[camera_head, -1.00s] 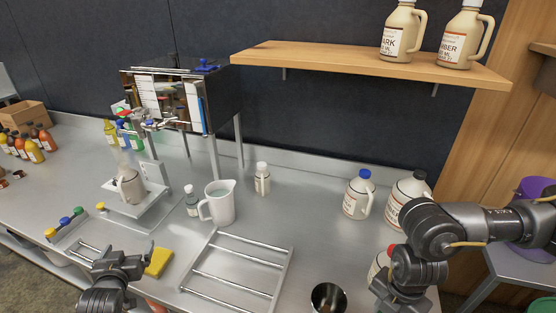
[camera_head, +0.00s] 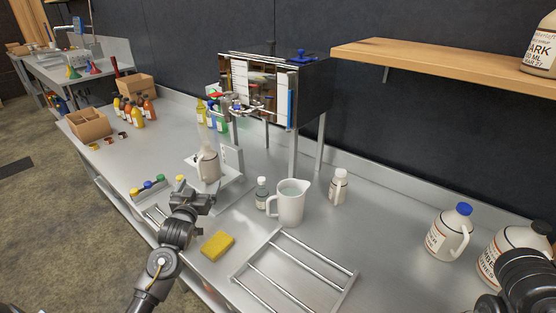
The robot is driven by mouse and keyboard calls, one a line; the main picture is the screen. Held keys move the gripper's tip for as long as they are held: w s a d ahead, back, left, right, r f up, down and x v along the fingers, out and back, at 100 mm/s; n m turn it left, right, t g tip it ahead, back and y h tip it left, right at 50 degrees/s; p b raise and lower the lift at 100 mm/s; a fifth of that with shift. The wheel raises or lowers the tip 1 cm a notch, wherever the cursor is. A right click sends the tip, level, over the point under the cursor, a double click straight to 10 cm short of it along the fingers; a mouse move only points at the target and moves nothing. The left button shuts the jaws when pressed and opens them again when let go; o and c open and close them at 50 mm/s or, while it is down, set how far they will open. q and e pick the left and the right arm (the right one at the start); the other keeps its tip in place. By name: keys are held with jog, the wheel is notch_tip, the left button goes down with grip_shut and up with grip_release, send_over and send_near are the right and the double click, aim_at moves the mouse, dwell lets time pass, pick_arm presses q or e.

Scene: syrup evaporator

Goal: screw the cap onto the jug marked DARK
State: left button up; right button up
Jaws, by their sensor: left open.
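A cream jug (camera_head: 207,166) with a handle stands on the stand under the evaporator's spout; its label cannot be read. Another jug, whose cut-off label reads "ARK" (camera_head: 540,46), is on the shelf at the top right; its top is out of view. Loose yellow (camera_head: 135,192), blue (camera_head: 148,185) and green (camera_head: 160,179) caps sit in a row on a rail, and another yellow cap (camera_head: 180,179) lies nearer the stand. My left gripper (camera_head: 198,192) is open and appears empty, just in front of the stand and jug. My right arm shows at the lower right; its gripper is not visible.
A white pitcher (camera_head: 290,203), a small bottle (camera_head: 262,194) and a white-capped bottle (camera_head: 339,186) stand right of the stand. A yellow sponge (camera_head: 217,246) and metal rack (camera_head: 294,273) lie in front. A blue-capped jug (camera_head: 449,232) stands at right.

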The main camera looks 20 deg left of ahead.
aim_at(206, 172)
pick_arm(q)
jog(key=shift+x, duration=2.4)
jog(key=shift+f+x, duration=0.1)
jog(key=shift+x, duration=1.2)
jog(key=shift+f+x, duration=0.15)
jog(key=shift+x, duration=1.15)
pick_arm(e)
jog(key=shift+r, duration=0.15)
pick_arm(q)
jog(key=c, duration=1.5)
jog(key=shift+r, duration=0.1)
jog(key=shift+c, duration=0.3)
